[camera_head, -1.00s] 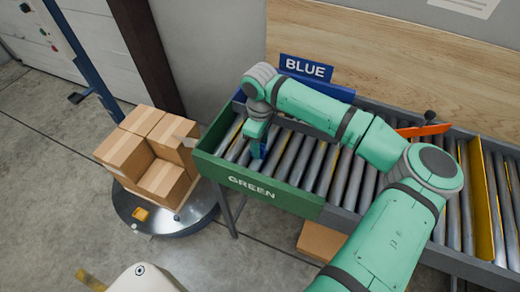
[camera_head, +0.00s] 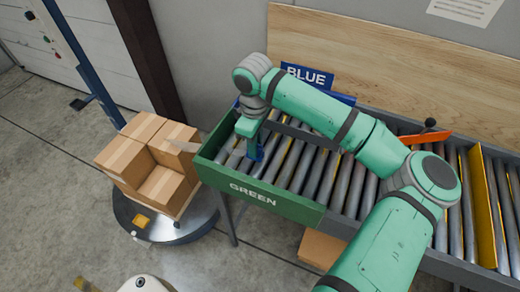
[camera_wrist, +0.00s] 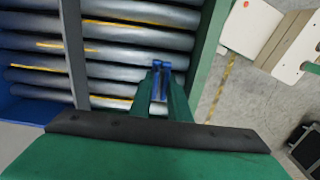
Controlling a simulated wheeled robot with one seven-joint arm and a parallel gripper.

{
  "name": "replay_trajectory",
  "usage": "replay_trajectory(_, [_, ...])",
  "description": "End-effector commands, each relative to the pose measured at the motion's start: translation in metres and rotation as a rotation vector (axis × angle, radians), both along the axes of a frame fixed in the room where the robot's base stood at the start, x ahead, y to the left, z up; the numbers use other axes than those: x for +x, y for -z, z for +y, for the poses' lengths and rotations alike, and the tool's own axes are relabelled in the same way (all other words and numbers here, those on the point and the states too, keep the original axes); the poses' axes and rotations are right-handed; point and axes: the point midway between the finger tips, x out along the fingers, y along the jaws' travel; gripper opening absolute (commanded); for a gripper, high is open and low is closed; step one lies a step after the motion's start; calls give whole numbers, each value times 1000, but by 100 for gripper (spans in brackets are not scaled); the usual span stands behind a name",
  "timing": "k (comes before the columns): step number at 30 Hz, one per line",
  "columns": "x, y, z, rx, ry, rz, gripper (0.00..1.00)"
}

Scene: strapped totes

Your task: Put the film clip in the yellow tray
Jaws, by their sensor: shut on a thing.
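My gripper (camera_head: 254,153) hangs over the rollers at the left end of the conveyor, just behind the green end wall. It is shut on a small blue piece (camera_wrist: 161,70), which looks like the film clip; it shows between the fingertips in the wrist view. In the head view only a small blue part shows, below the green fingers.
The roller conveyor (camera_head: 311,176) has a green wall (camera_head: 252,192) marked GREEN in front and a BLUE sign (camera_head: 307,75) behind. An orange bar (camera_head: 425,138) and yellow divider (camera_head: 482,205) stand right.

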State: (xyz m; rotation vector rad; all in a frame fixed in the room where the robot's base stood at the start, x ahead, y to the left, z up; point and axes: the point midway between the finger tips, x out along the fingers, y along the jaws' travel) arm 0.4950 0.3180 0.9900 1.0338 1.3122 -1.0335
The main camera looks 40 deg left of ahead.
Motion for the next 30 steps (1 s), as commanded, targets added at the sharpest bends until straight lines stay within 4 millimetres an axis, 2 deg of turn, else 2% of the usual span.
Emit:
replay_trajectory(4, [-28, -34, 1, 3, -4, -2, 0])
replay_trajectory(9, [-68, -51, 1, 1, -6, -2, 0])
replay_trajectory(15, [-100, -65, 0, 0, -2, -1, 0])
replay_trajectory(21, [-114, -72, 0, 0, 0, -1, 0])
replay_trajectory(30, [-117, -73, 0, -1, 2, -1, 0])
